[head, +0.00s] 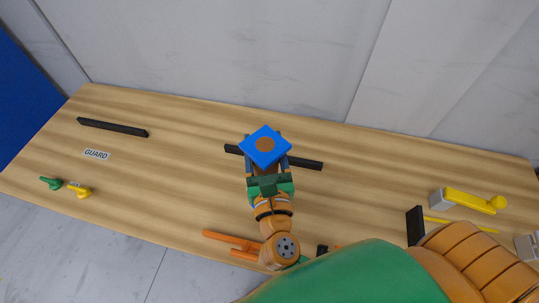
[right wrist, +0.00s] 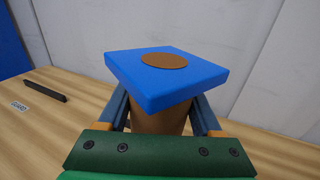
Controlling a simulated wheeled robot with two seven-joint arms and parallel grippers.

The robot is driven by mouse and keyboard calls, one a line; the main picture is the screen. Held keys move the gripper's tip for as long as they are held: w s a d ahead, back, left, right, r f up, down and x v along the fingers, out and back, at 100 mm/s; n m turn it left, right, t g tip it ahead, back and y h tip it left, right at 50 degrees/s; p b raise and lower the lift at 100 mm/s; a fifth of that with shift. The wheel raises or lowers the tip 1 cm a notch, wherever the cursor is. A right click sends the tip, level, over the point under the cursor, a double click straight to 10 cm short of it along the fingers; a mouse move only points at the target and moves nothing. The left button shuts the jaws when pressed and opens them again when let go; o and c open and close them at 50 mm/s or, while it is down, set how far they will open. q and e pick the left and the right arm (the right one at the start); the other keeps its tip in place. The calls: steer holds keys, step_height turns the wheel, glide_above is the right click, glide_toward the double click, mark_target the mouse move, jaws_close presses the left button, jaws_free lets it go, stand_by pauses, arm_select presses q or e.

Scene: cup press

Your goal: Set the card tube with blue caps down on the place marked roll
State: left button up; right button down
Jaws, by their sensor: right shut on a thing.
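The card tube stands roughly upright in my right gripper (head: 267,165). Its square blue cap (head: 265,146), with a brown disc in the middle, faces up. In the right wrist view the brown tube body (right wrist: 158,120) shows below the blue cap (right wrist: 165,75), between the two fingers of my right gripper (right wrist: 160,110), which is shut on it. The tube's lower end is hidden, so I cannot tell if it touches the table. No mark reading roll can be seen. My left gripper is not in view.
A black bar (head: 305,163) lies behind the tube. Another black bar (head: 112,127) and a GUARD label (head: 96,154) are at left, near green (head: 51,183) and yellow (head: 79,190) pieces. An orange piece (head: 235,241) lies in front. A yellow lever (head: 470,200) is at right.

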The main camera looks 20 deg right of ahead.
steer(key=w+d+f+b, duration=0.2)
steer(key=w+f+b, duration=0.6)
steer(key=f+b, duration=0.3)
steer(key=shift+w+f+b, duration=0.2)
steer(key=shift+w+b, duration=0.1)
steer(key=shift+w, duration=0.05)
steer(key=shift+c, duration=1.2)
jaws_free()
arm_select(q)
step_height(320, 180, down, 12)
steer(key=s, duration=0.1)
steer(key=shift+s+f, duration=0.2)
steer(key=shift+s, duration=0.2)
arm_select(e)
steer(key=shift+o, duration=0.9)
steer(key=shift+s+r, duration=0.1)
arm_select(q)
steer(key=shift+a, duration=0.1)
